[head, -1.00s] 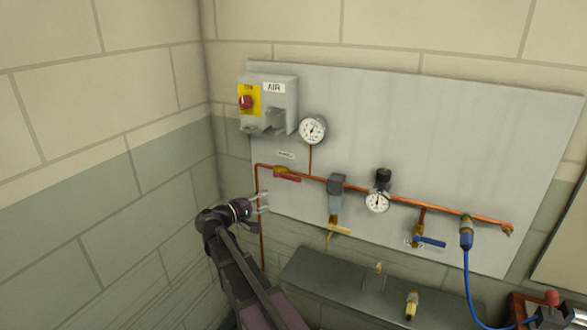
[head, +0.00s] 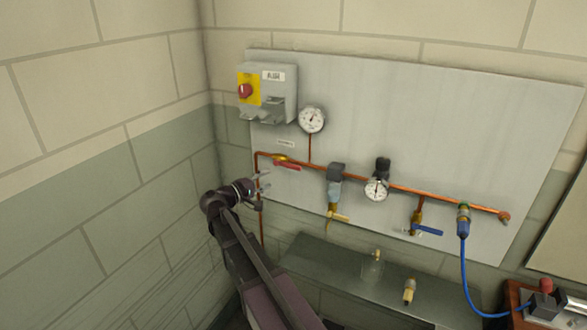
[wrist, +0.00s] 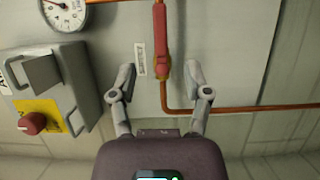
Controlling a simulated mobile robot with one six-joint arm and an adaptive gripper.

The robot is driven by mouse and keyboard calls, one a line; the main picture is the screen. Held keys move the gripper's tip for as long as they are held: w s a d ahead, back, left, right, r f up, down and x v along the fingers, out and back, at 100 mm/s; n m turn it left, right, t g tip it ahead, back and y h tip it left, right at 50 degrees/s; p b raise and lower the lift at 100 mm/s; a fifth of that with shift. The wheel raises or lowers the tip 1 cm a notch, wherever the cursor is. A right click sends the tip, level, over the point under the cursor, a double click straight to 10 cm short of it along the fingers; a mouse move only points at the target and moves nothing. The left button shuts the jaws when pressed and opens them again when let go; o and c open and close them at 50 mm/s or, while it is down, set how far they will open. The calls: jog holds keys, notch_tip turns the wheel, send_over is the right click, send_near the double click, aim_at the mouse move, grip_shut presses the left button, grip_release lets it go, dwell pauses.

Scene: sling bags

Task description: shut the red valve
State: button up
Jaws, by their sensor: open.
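The red valve is a red lever (head: 288,166) on a brass body in the copper pipe, at the upper left of the grey panel. In the wrist view the red lever (wrist: 160,35) runs along the pipe, in line with it. The brass body (wrist: 162,68) shows at the lever's lower end, between my fingertips in the picture. My gripper (head: 265,183) is open and empty, just below and left of the valve in the head view. Its two fingers (wrist: 162,77) are spread either side of the pipe line. I cannot tell how far they are from the panel.
A grey AIR box (head: 277,95) with a red knob (head: 245,90) is above the valve. A gauge (head: 312,119) is to the upper right. A second gauge (head: 376,189) and a blue lever (head: 428,230) are further right. A shelf (head: 330,263) lies below.

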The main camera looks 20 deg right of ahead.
aim_at(293, 168)
jog(key=x, duration=1.2)
jog(key=shift+s, duration=0.1)
grip_shut()
